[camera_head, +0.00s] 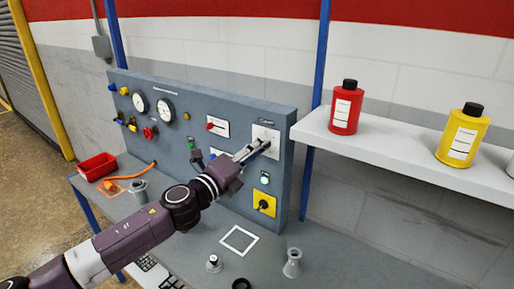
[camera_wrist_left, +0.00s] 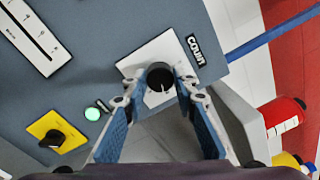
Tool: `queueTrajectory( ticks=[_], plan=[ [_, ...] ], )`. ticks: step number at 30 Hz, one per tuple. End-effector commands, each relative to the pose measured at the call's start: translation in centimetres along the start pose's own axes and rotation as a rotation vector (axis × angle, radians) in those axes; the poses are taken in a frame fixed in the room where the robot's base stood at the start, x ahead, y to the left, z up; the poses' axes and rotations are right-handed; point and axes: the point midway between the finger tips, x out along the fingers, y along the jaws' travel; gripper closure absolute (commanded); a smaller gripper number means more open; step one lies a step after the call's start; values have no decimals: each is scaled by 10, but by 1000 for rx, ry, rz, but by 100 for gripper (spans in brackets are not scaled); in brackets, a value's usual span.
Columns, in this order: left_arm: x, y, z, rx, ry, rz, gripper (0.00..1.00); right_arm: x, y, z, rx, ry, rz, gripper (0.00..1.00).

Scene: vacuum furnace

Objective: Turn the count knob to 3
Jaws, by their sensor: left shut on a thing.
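The count knob (camera_wrist_left: 160,76) is a round black knob with a white pointer mark, on a white plate (camera_wrist_left: 188,50) labelled COUNT in the left wrist view. In the head view its plate (camera_head: 270,133) is at the panel's upper right, and the gripper largely hides the knob. My left gripper (camera_wrist_left: 158,86) reaches the knob, with one fingertip on each side of it, shut on it. It also shows in the head view (camera_head: 263,146). The dial numbers are too small or hidden to read. My right gripper is in neither view.
Below the plate are a pale green lit button (camera_head: 265,180) and a yellow plate with a black switch (camera_head: 264,204). A slider plate (camera_wrist_left: 32,38) is beside it. A shelf (camera_head: 400,150) with red (camera_head: 346,107) and yellow (camera_head: 462,135) bottles juts out right of the panel.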

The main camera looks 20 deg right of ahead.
Motion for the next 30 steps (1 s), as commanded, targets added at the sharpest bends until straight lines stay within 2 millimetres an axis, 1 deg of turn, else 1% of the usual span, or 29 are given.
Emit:
queueTrajectory(
  ticks=[9,18,24,30],
  plan=[
    [0,2,0,301,20,0,98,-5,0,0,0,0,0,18],
    [0,2,-1,549,35,-4,98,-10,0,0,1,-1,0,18],
    [0,2,0,662,42,-5,98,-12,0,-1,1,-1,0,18],
    [-1,2,-1,729,47,-6,98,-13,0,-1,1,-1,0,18]
  ],
)
